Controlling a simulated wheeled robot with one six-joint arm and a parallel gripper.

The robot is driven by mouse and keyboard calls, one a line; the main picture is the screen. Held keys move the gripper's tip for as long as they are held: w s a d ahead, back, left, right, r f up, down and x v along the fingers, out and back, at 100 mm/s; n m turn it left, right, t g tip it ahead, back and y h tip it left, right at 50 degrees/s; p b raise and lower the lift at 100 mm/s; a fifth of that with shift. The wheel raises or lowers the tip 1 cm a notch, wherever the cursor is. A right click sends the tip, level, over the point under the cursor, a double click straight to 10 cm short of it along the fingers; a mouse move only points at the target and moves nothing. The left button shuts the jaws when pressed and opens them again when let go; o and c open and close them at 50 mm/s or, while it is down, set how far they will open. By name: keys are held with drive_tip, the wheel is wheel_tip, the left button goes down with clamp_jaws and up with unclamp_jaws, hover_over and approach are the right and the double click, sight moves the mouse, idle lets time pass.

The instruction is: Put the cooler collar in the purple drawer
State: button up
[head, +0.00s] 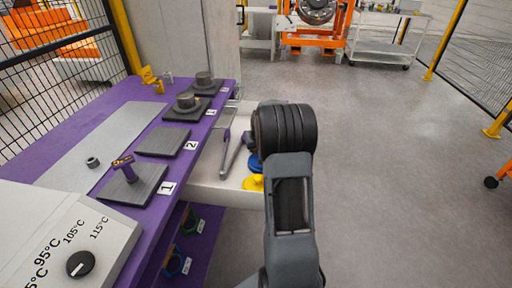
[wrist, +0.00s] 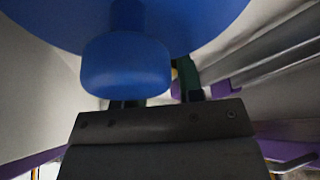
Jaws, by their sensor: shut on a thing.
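In the wrist view a large round blue part with a stubby blue knob (wrist: 126,65) fills the top, close against my gripper (wrist: 150,100). My gripper is shut on this blue part; the grip itself is mostly hidden. In the head view a bit of blue (head: 254,163) shows beside my arm, which hides my gripper. I cannot tell whether this is the cooler collar. Dark round collars sit on the far pads, one nearer (head: 187,101) and one farther (head: 204,79). Under the purple bench (head: 190,150) is a purple shelf or drawer (head: 205,248) with coloured rings.
A yellow round part (head: 253,182) lies on the pale surface by my arm. A purple-handled tool (head: 124,166) stands on pad 1, and pad 2 (head: 165,142) is empty. A small grey ring (head: 92,162) lies on the bench.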

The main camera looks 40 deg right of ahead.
drive_tip(key=o, duration=0.9)
drive_tip(key=shift+f, duration=0.1)
drive_tip(key=shift+o, duration=0.2)
drive_tip(key=shift+r, duration=0.55)
drive_tip(key=p+v, duration=0.3)
drive_tip(key=v, duration=0.8)
drive_tip(key=s+a+r+n+y, duration=0.15)
drive_tip(key=s+a, duration=0.25)
drive_tip(key=a, duration=0.4)
drive_tip(key=s+a+r+n+h, duration=0.15)
drive_tip(key=s+a, duration=0.25)
drive_tip(key=a, duration=0.4)
drive_tip(key=s+a+f+g+y, duration=0.1)
drive_tip(key=s+a+f, duration=0.1)
drive_tip(key=s+a, duration=0.6)
drive_tip(key=s, duration=0.2)
drive_tip(key=shift+s+a+n, duration=0.3)
drive_tip(key=shift+s, duration=0.05)
